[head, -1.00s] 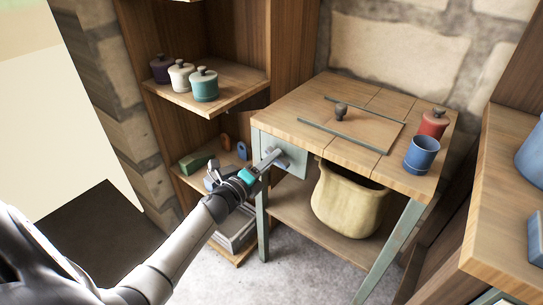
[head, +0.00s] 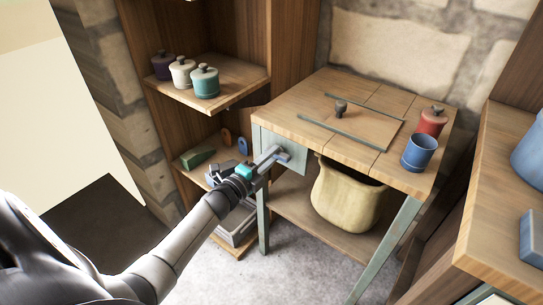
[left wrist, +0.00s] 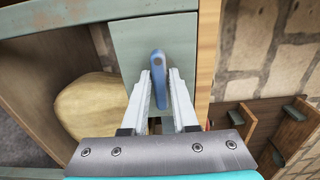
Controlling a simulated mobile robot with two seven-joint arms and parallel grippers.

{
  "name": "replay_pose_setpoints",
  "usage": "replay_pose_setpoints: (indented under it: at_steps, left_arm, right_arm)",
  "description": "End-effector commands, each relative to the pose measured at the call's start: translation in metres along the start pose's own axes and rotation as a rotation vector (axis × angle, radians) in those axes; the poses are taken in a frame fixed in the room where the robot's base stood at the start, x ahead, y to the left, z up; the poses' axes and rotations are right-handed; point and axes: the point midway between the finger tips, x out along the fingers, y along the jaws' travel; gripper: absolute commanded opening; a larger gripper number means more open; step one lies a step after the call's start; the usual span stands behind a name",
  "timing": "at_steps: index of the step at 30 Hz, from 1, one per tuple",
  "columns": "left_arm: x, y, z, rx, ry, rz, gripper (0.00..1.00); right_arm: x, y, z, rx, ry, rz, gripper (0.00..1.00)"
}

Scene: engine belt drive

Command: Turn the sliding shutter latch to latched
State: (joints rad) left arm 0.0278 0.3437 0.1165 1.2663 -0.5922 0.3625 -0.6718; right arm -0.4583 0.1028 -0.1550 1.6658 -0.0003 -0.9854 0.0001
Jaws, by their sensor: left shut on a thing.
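The shutter latch (left wrist: 158,61) shows in the left wrist view as a blue lever, close to upright, on a grey-blue plate (left wrist: 180,35). That plate (head: 297,156) also shows in the head view on the left end of the wooden table. My left gripper (head: 277,155) reaches the plate from the left, and in the left wrist view its fingers (left wrist: 159,78) are shut on the lever, one on each side. In the head view the fingers hide most of the lever. The shutter with a dark knob (head: 340,107) lies between two rails on the table top. My right gripper is not in view.
A blue cup (head: 419,152) and a red lidded jar (head: 432,121) stand on the table's right side. A cream sack (head: 345,200) sits on the lower shelf. A shelf unit (head: 225,98) with several jars stands behind my left arm.

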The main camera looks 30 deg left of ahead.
Motion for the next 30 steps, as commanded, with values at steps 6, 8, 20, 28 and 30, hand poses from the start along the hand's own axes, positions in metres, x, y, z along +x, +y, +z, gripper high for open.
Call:
replay_pose_setpoints:
  at_steps: [6, 8, 20, 28, 30]
  left_arm:
    - [-0.001, 0.001, -0.001, 0.001, 0.002, 0.002, 0.29]
    - [-0.001, 0.001, -0.001, 0.001, 0.002, 0.002, 0.36]
    - [-0.001, 0.0, 0.0, 0.002, 0.0, 0.001, 0.51]
    - [-0.021, 0.0, -0.001, -0.001, 0.0, 0.003, 0.51]
    - [-0.031, -0.001, 0.0, 0.0, 0.0, 0.003, 0.51]
  right_arm:
    - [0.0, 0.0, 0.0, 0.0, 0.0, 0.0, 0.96]
    - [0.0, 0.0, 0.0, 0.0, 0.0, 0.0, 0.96]
    - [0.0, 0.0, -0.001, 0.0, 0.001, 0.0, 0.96]
    - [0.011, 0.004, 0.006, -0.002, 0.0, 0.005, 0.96]
    - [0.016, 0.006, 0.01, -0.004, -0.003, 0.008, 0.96]
